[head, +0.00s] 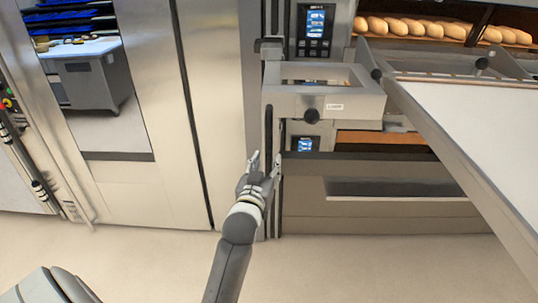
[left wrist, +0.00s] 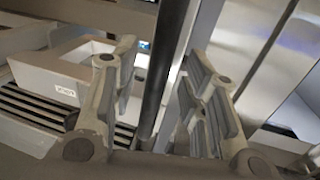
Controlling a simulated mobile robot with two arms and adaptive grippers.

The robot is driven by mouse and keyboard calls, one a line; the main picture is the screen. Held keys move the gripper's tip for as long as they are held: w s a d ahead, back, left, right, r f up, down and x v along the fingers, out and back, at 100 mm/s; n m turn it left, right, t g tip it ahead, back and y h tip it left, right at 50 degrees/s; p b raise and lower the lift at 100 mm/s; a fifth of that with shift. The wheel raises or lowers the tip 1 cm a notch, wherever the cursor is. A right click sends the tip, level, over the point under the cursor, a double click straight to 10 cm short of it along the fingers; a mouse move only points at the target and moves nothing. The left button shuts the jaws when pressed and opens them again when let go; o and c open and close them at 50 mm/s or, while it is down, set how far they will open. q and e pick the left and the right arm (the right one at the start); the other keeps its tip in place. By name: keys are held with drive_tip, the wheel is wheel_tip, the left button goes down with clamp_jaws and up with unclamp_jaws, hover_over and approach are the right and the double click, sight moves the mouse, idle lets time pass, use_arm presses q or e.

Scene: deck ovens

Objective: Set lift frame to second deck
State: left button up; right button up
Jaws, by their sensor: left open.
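The lift frame (head: 345,108), a grey metal box frame with a small white label and a black knob, sits in front of the deck oven, at a vertical post (head: 269,200). The loader's pale board (head: 465,112) slopes down to the right beside it. My left gripper (head: 265,162) is open and empty, below and left of the lift frame, close to the post. In the left wrist view, the dark post (left wrist: 165,70) shows between the open fingers; I cannot tell whether it is within their grasp or beyond them. The labelled box (left wrist: 65,80) is left of the fingers there.
An upper oven deck (head: 440,28) holds several loaves. A lower deck opening (head: 380,138) glows orange behind the lift frame. Two control displays (head: 316,22) are stacked at the oven's left. A steel panel (head: 130,185) stands at left. The floor (head: 370,270) in front is clear.

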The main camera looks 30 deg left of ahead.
use_arm(q)
drive_tip(key=shift+x, duration=0.9)
drive_tip(key=shift+w+a+r, duration=0.1)
drive_tip(key=shift+w+a, duration=0.05)
drive_tip(key=shift+w, duration=0.1)
drive_tip(key=shift+w+a+p, duration=0.1)
drive_tip(key=shift+w+p, duration=0.15)
drive_tip(key=shift+p, duration=0.05)
drive_tip(key=shift+c, duration=0.2)
drive_tip(key=c, duration=0.7)
clamp_jaws()
use_arm(e)
drive_tip(key=shift+w+a+r, duration=0.25)
drive_tip(key=shift+w+r, duration=0.15)
drive_tip(key=shift+r, duration=0.05)
drive_tip(key=shift+r, duration=0.1)
